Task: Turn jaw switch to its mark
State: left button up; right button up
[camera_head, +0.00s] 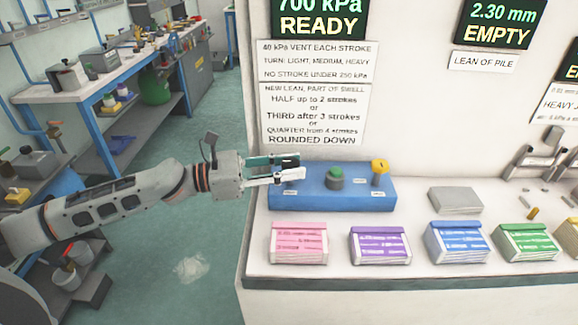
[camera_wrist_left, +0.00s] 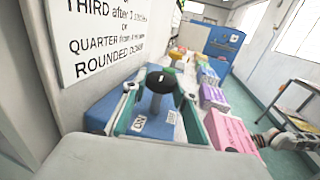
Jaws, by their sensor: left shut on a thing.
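A blue control box (camera_head: 350,201) sits on the white bench below the wall signs. A black-topped knob on a grey stem stands at its left end, and it shows in the left wrist view (camera_wrist_left: 160,82); it seems to be the jaw switch. My left gripper (camera_head: 290,168) is shut around this knob, with one finger on each side, and largely hides it in the head view. A small white label (camera_wrist_left: 138,123) lies on the box near the stem. The mark for the switch cannot be made out.
Pink (camera_head: 298,245), purple (camera_head: 380,247), blue (camera_head: 457,243) and green (camera_head: 526,243) packs line the bench front. A grey block (camera_head: 455,200) lies behind. Displays read READY and EMPTY.

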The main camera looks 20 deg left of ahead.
dwell(0.3)
pick_arm(q)
jog(key=o, duration=1)
jog(key=shift+o, duration=0.7)
jog(key=shift+a, duration=0.1)
jog(key=v, duration=1.1)
jog(key=shift+s+a, duration=0.2)
jog(key=shift+a, duration=0.15)
jog(key=shift+r, duration=0.1)
